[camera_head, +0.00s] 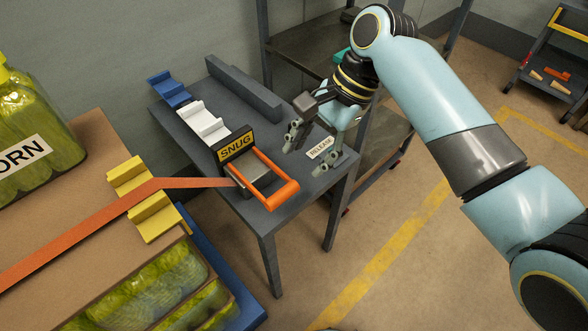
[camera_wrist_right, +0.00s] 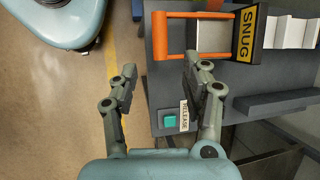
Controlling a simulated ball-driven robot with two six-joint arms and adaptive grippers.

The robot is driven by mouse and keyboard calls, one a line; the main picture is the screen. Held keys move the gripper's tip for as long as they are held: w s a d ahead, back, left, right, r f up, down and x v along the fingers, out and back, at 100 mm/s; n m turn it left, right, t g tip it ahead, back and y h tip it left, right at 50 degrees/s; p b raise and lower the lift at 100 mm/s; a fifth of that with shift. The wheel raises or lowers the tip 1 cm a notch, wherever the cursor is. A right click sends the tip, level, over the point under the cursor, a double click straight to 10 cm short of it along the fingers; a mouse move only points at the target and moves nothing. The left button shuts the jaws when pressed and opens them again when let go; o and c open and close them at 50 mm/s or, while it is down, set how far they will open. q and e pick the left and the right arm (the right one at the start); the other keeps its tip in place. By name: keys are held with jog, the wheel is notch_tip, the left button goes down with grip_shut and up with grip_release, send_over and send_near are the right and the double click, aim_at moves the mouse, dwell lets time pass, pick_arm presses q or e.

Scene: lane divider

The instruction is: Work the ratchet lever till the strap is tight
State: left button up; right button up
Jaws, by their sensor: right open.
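The orange ratchet lever (camera_head: 283,196) is a U-shaped handle on a grey ratchet body at the near end of the grey bench. It also shows at the top of the right wrist view (camera_wrist_right: 158,36). The orange strap (camera_head: 95,222) runs from the lower left over a yellow edge piece (camera_head: 146,198) to the ratchet. A black and yellow SNUG sign (camera_head: 236,146) stands behind the lever. My right gripper (camera_head: 305,154) is open and empty, beside the lever near the RELEASE label (camera_head: 320,148). Its fingertips (camera_wrist_right: 160,68) show apart in the wrist view. My left gripper is out of view.
A green button (camera_wrist_right: 170,121) sits next to the RELEASE label. White (camera_head: 203,121) and blue (camera_head: 169,88) stepped blocks and a long grey bar (camera_head: 243,88) are on the bench (camera_head: 258,222).

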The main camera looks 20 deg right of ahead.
aim_at(285, 191)
jog(key=b+x, duration=0.2)
jog(key=x, duration=0.8)
jog(key=shift+b, duration=0.4)
jog(key=shift+a+f, duration=0.1)
jog(key=shift+f, duration=0.2)
jog(key=shift+c, duration=0.2)
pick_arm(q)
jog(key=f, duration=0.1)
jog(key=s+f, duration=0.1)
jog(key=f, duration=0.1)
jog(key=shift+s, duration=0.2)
pick_arm(e)
grip_shut()
